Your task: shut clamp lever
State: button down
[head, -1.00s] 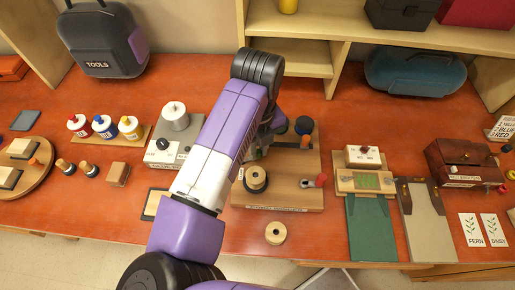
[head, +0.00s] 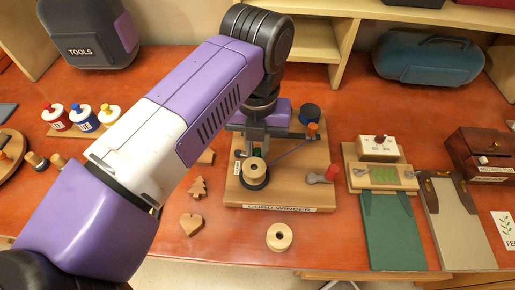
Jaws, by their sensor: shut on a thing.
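The cord winder board (head: 280,190) lies on the red table in the middle of the head view. It carries a pale wooden spool (head: 254,170) on a dark base, a black reel (head: 309,113) and an orange post (head: 312,130). A blue cord (head: 290,152) runs from near the post to the spool. A grey lever with a red end (head: 330,173), which looks like the clamp lever, is at the board's right. My gripper (head: 255,150) is just above and behind the spool, apart from this lever. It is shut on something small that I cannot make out.
A loose spool (head: 279,236) lies in front of the board. A wooden tree (head: 198,187) and heart (head: 191,223) lie left of it. A wooden device with a green mat (head: 392,235) stands to the right. Shelves (head: 340,30) rise behind.

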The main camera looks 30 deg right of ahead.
jog(key=shift+r, duration=0.1)
jog(key=c, duration=1.4)
grip_release()
jog(key=shift+o, duration=0.2)
jog(key=shift+p, duration=0.3)
